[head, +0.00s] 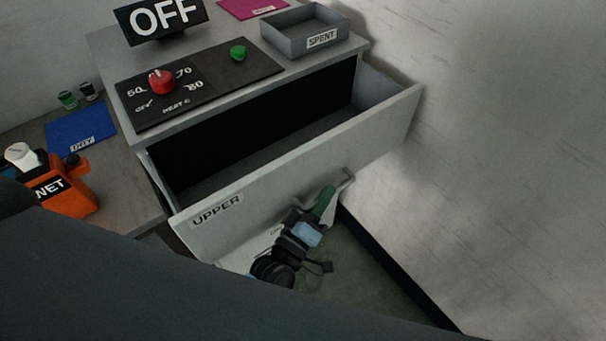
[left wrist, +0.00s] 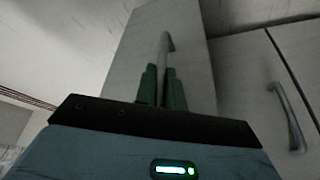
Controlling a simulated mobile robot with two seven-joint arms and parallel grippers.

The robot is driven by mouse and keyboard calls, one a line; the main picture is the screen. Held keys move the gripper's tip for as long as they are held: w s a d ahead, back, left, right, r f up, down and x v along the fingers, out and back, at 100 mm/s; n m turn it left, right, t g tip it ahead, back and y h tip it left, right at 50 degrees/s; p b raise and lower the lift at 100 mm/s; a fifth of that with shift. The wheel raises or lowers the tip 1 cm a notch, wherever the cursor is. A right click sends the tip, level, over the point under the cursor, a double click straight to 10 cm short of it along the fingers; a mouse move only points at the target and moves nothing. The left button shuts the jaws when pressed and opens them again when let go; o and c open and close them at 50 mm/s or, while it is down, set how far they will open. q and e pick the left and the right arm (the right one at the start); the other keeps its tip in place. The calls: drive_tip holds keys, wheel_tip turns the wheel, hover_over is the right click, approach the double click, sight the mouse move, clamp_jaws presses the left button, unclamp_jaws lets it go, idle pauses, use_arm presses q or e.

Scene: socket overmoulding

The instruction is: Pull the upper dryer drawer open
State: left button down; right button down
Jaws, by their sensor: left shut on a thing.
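The upper dryer drawer (head: 370,137), with a grey front labelled UPPER, stands well out of the dryer body in the head view. The part of its inside that shows is bare and dark. Its bar handle (head: 347,179) is on the front face, right of the label. My left gripper (head: 327,197) is at the handle with its green fingers shut on it. In the left wrist view the handle (left wrist: 164,50) runs between the two green fingers of my left gripper (left wrist: 162,88). My right gripper is not in view.
On the dryer top are a SPENT tray (head: 302,40), a panel with a red knob (head: 161,82) and green button (head: 238,52), and an OFF display (head: 160,17). An orange holder (head: 68,192) stands at left. A second handle (left wrist: 288,117) shows in the wrist view. A wall stands close at right.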

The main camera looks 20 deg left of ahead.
use_arm(q)
drive_tip(key=s+d, duration=0.3)
drive_tip(key=d, duration=0.2)
drive_tip(key=shift+s, duration=0.4)
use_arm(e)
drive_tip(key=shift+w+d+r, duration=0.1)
use_arm(q)
drive_tip(key=c, duration=1.5)
unclamp_jaws()
